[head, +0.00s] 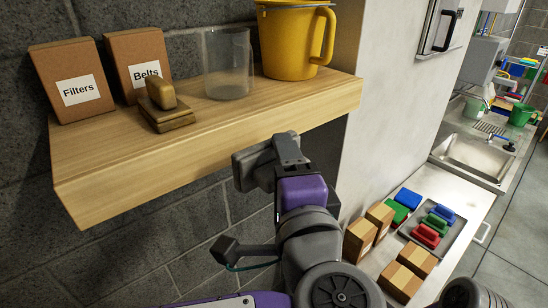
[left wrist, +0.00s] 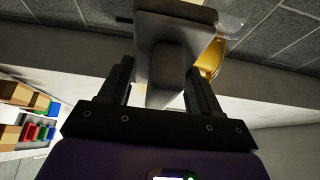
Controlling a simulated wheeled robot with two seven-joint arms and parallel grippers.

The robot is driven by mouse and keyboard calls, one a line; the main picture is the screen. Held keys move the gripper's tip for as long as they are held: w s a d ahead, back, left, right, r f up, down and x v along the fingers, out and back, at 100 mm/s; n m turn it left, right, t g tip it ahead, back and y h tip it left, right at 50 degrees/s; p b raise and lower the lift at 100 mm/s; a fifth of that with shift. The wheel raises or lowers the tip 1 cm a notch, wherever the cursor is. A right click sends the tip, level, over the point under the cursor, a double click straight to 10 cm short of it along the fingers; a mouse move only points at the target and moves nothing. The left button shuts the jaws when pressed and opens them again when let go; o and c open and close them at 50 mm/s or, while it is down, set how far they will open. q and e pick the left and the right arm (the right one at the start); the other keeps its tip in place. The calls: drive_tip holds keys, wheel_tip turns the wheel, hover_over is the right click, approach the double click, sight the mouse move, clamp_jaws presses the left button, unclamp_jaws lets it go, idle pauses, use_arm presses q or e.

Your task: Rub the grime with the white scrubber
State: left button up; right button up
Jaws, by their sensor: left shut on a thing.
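My left gripper (head: 284,158) is in front of the wooden shelf's front face, below the clear beaker. It is shut on a scrubber (head: 248,170), a block with a handle that looks grey in this shade. In the left wrist view the scrubber (left wrist: 172,68) has its handle between the two fingers and its flat pad beyond them. Whether the pad touches anything is not clear. I cannot make out the grime in either view. My right gripper is not in view.
The shelf (head: 210,155) holds a Filters box (head: 75,82), a Belts box (head: 139,55), a brown scrubber (head: 164,104), a clear beaker (head: 227,65) and a yellow jug (head: 288,42). A tray (head: 455,247) of coloured scrubbers and several boxes sit on the counter at lower right.

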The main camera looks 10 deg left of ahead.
use_arm(q)
drive_tip(key=shift+s+d, duration=0.1)
drive_tip(key=shift+s+d, duration=0.9)
drive_tip(key=shift+d, duration=0.25)
